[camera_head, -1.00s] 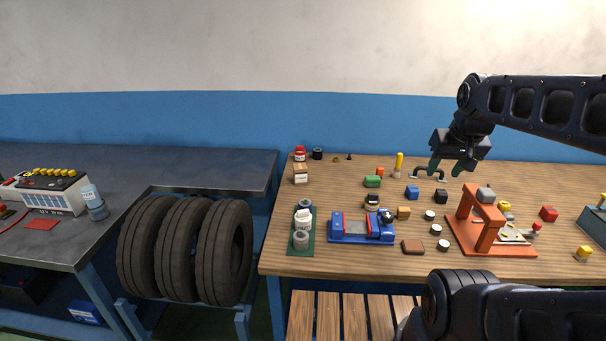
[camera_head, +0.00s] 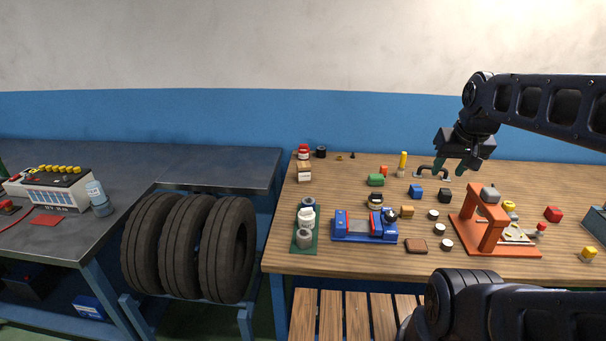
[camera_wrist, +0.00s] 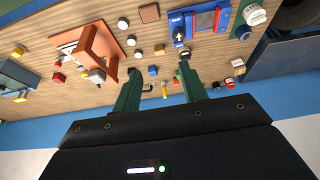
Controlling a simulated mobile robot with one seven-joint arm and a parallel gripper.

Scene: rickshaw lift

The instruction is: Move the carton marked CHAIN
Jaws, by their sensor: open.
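A small tan carton (camera_head: 304,172) with a pale label stands near the left end of the wooden table (camera_head: 340,264), towards the back. Its lettering is too small to read, so I cannot tell whether it says CHAIN. My gripper (camera_head: 449,168) is open and empty above the back part of the table, well to the right of this carton. In the wrist view its two green fingers (camera_wrist: 160,68) are apart with nothing held between them.
Tyres (camera_head: 187,248) stand left of the table, below the grey bench (camera_head: 215,165).

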